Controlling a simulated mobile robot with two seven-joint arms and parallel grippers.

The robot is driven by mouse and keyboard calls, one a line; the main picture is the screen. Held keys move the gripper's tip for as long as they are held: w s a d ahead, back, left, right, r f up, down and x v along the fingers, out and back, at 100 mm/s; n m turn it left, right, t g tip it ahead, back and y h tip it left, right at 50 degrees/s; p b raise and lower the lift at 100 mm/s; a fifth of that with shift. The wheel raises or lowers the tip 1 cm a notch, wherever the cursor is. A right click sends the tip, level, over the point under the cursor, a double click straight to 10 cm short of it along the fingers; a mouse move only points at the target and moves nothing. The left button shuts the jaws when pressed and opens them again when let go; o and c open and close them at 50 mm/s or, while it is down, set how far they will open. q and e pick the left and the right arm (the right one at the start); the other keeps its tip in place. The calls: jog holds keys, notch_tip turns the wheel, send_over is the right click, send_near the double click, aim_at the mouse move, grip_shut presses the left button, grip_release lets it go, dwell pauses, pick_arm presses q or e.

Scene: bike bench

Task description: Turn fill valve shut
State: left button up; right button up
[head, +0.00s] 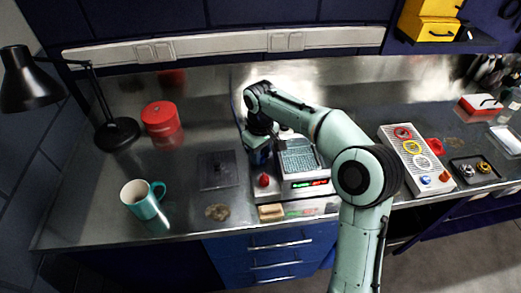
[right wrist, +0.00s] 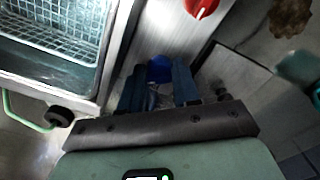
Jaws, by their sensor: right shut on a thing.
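The fill valve's blue knob (right wrist: 159,68) shows between the fingers of my right gripper in the right wrist view. My right gripper (right wrist: 160,92) is shut on it; the fingers hide most of it. In the head view my right gripper (head: 260,156) points down at the left side of a metal washing tank with a wire basket (head: 299,157). The valve is hidden behind the gripper there. A red knob (head: 264,180) is on the tank's front left; it also shows in the right wrist view (right wrist: 201,7). My left gripper is not in view.
A dark square plate (head: 218,170) lies left of the tank. A teal mug (head: 143,200), a red tin (head: 161,123) and a black lamp (head: 117,132) stand farther left. A panel with coloured rings (head: 413,155) is at the right. The front left bench is mostly clear.

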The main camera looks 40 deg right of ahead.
jog(key=n+p, duration=0.2)
jog(key=n, duration=0.3)
jog(key=shift+r+n, duration=0.1)
jog(key=shift+n, duration=0.2)
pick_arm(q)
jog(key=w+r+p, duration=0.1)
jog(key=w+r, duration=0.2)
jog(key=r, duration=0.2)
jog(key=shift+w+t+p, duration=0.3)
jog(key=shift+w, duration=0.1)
pick_arm(e)
jog(key=n, duration=0.5)
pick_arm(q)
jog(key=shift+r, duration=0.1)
pick_arm(e)
jog(key=o, duration=0.8)
jog(key=shift+c, duration=0.2)
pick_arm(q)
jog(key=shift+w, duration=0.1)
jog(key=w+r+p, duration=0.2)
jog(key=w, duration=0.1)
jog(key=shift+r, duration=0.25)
pick_arm(e)
notch_tip(320, 180, up, 13)
jog(key=shift+r, duration=0.1)
